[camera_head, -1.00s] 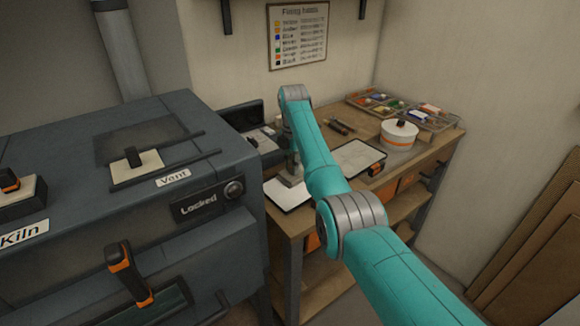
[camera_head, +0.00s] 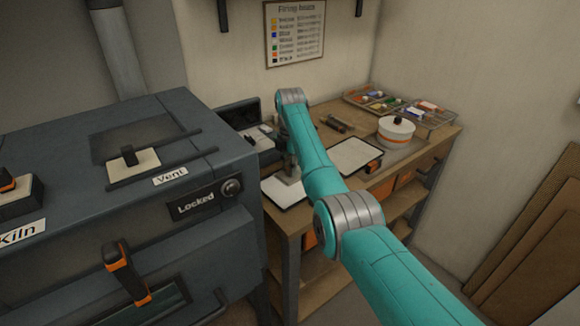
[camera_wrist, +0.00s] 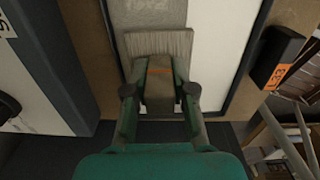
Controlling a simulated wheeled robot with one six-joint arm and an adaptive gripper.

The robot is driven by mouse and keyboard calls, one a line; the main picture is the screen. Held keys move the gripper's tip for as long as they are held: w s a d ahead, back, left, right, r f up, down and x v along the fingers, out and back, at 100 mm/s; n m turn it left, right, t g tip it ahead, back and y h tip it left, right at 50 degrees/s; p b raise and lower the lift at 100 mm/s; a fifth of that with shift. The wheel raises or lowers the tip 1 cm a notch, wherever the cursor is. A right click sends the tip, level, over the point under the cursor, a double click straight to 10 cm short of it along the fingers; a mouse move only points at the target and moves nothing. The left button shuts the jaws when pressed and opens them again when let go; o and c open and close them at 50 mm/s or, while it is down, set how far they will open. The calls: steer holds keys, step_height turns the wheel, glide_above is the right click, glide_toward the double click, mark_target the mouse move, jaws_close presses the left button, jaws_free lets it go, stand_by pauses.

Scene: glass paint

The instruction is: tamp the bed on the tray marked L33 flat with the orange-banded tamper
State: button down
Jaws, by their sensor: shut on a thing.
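My gripper (camera_wrist: 160,98) is shut on the tamper (camera_wrist: 160,85), whose handle carries an orange band. The tamper's wide grey head (camera_wrist: 158,45) is down at the white bed of a dark-edged tray; I cannot tell whether it touches. In the wrist view a grey patch (camera_wrist: 155,12) shows on the bed beyond the head. In the head view this is the nearer left tray (camera_head: 272,190), partly hidden by my arm.
The kiln (camera_head: 130,190) stands close at the left.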

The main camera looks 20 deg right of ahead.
steer(key=shift+f, duration=0.3)
stand_by(0.5)
steer(key=shift+r, duration=0.1)
steer(key=shift+r, duration=1)
steer(key=shift+r, duration=0.1)
steer(key=shift+r, duration=1.45)
steer(key=shift+d, duration=0.1)
